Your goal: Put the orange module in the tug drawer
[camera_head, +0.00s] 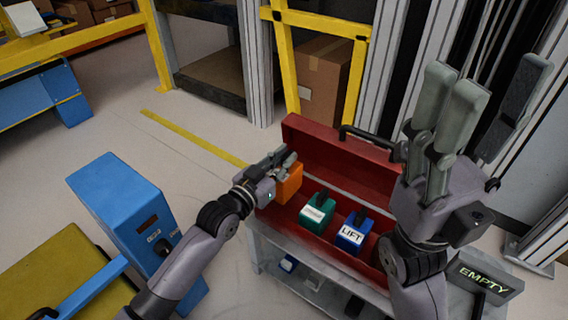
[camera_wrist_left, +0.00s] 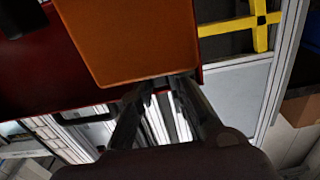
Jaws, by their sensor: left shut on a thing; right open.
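The orange module (camera_head: 291,184) is a box at the left end of the open red toolbox (camera_head: 330,150). My left gripper (camera_head: 283,164) is shut on it from the left. In the left wrist view the orange module (camera_wrist_left: 125,40) fills the upper middle, touching the fingertips of the left gripper (camera_wrist_left: 160,84). I cannot tell whether the module still touches the toolbox floor. My right gripper (camera_head: 485,85) is open and empty, fingers pointing up, over the toolbox's right end. A blue machine (camera_head: 112,190), possibly the tug, stands at lower left; I cannot make out an open drawer.
A green module (camera_head: 317,214) and a blue module marked LIFT (camera_head: 352,232) sit in the toolbox. The toolbox stands on a grey cart (camera_head: 322,282). An EMPTY sign (camera_head: 484,279) is at lower right. Yellow frames (camera_head: 285,65) stand behind. Floor between blue machine and toolbox is clear.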

